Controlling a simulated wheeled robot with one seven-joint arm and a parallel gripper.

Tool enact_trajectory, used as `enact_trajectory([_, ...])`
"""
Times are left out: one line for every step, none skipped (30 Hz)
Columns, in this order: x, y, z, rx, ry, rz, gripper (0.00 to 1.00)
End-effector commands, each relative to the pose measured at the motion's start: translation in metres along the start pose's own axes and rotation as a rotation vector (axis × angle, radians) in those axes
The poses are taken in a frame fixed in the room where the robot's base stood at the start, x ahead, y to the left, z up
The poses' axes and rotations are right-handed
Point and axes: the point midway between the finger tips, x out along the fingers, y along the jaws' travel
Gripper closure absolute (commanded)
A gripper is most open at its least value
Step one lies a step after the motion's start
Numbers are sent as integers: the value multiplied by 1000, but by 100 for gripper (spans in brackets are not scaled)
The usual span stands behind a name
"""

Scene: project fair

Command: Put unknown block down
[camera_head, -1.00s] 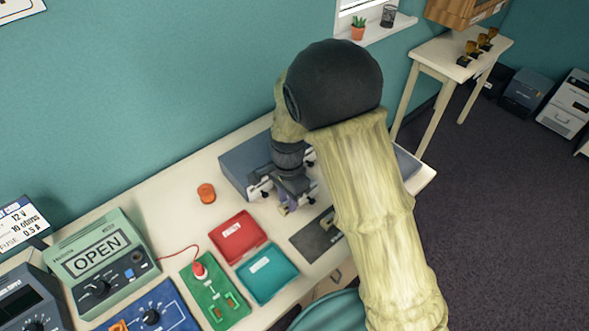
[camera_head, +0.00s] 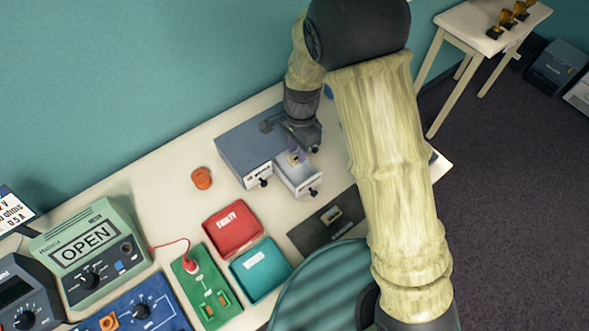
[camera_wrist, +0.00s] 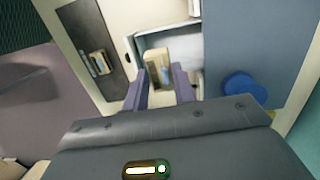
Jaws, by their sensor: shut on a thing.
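My gripper (camera_head: 296,155) is shut on a small tan block (camera_wrist: 158,72), which shows between its purple fingers in the wrist view. The block has a bluish mark on its face. In the head view the fingertips and block are over the open drawer (camera_head: 302,182) of a grey drawer box (camera_head: 240,142). I cannot tell whether the block touches the drawer floor. A similar small block (camera_head: 331,214) lies on the dark mat (camera_head: 310,236) in front; it also shows in the wrist view (camera_wrist: 101,62).
A red tray (camera_head: 233,228) labelled FAULTY and a teal tray (camera_head: 260,270) stand left of the mat. A green meter (camera_head: 88,255) reads OPEN. A green circuit board (camera_head: 207,285), an orange-red cylinder (camera_head: 202,178) and a blue round thing (camera_wrist: 240,88) are near.

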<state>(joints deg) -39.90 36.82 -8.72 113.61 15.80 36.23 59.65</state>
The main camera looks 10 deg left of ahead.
Motion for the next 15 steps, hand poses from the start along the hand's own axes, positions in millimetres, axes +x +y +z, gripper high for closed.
enact_trajectory([2,0,0,1,0,1,100])
enact_trajectory([4,0,-1,1,0,2,100])
enact_trajectory([8,0,-1,1,-1,4,100])
enact_trajectory([12,0,-2,1,-1,5,100])
enact_trajectory([16,0,-2,1,-1,5,100])
enact_trajectory([23,0,-2,1,-2,6,100])
enact_trajectory([28,0,-3,2,-2,6,100])
enact_trajectory([33,-1,-3,2,-3,6,100])
enact_trajectory([39,-2,-4,3,-2,5,100])
enact_trajectory([44,-2,-5,3,-2,6,100])
enact_trajectory([48,-2,-6,3,-2,4,100])
enact_trajectory([52,-2,-6,3,-2,3,100])
enact_trajectory([55,-3,-7,3,-2,3,100])
enact_trajectory([56,-3,-7,3,-1,2,100])
enact_trajectory([57,-3,-7,3,-1,0,100])
